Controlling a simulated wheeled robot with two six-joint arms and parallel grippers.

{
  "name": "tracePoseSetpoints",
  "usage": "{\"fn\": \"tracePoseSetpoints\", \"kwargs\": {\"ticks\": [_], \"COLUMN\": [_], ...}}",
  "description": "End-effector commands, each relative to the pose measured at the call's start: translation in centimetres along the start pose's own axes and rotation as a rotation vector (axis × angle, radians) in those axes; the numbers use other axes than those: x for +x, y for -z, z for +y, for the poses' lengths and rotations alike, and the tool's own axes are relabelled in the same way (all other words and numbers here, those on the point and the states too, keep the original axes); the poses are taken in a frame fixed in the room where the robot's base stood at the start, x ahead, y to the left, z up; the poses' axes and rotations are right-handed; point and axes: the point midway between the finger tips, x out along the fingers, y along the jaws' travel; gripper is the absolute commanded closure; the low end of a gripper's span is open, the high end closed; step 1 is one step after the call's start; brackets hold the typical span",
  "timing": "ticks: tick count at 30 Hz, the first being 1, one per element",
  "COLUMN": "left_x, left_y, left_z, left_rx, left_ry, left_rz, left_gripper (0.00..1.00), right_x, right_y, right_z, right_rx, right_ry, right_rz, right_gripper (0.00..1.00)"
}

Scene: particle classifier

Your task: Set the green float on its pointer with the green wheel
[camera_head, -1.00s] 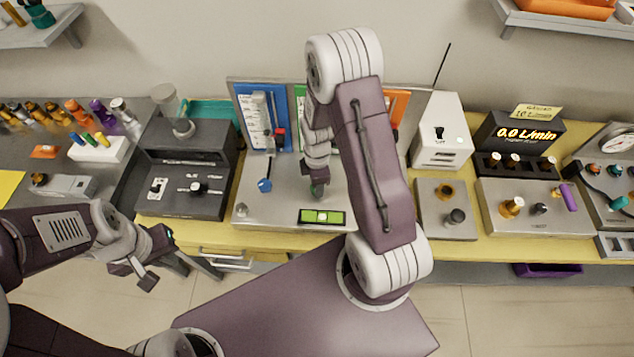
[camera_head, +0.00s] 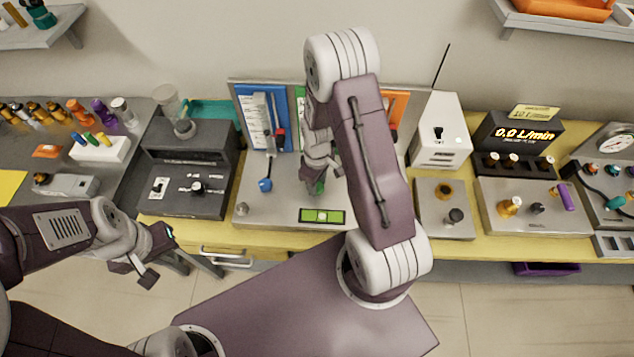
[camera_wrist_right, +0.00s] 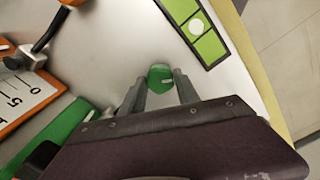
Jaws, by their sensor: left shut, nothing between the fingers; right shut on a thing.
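The green wheel (camera_wrist_right: 161,78) is between the fingertips of my right gripper (camera_wrist_right: 160,88) in the right wrist view. My right gripper is shut on it. In the head view the right gripper (camera_head: 316,182) is over the middle of the flowmeter plate, with a bit of green at its tip. The green panel (camera_head: 300,92) is mostly hidden behind my right arm; its edge also shows in the right wrist view (camera_wrist_right: 62,135). The green float and its pointer cannot be made out. My left gripper (camera_head: 140,268) is shut and empty, low at the left, away from the panels.
The blue panel (camera_head: 243,98) and blue wheel (camera_head: 265,185) stand left of my right gripper, the orange panel (camera_head: 398,98) right. A green level (camera_head: 322,216) lies on the plate's front. A dark box (camera_head: 185,190) stands left, a white switch box (camera_head: 441,135) right.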

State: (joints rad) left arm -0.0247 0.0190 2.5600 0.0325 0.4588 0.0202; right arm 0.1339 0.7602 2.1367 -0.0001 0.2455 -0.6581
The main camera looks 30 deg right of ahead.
Motion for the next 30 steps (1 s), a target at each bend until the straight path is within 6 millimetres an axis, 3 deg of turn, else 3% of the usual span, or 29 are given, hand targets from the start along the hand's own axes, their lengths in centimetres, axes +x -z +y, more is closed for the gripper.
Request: {"fn": "tracePoseSetpoints", "kwargs": {"ticks": [20, 21, 23, 30], "left_x": [-0.12, -0.12, -0.12, -0.09], "left_y": [0.01, 0.01, 0.01, 0.01], "left_z": [0.0, 0.0, 0.0, 0.0], "left_rx": [0.0, 0.0, 0.0, 0.0], "left_ry": [0.0, 0.0, 0.0, 0.0], "left_rz": [0.0, 0.0, 0.0, 0.0], "left_gripper": [1.0, 1.0, 1.0, 1.0], "right_x": [-0.16, -0.16, -0.15, -0.07], "right_y": [0.18, 0.18, 0.16, 0.08], "right_z": [0.17, 0.17, 0.15, 0.07], "right_rx": [0.058, 0.058, 0.058, 0.057], "right_ry": [-0.004, -0.004, -0.004, -0.002], "right_rz": [0.006, 0.006, 0.005, 0.002], "right_gripper": [1.0, 0.57, 0.41, 0.41]}}
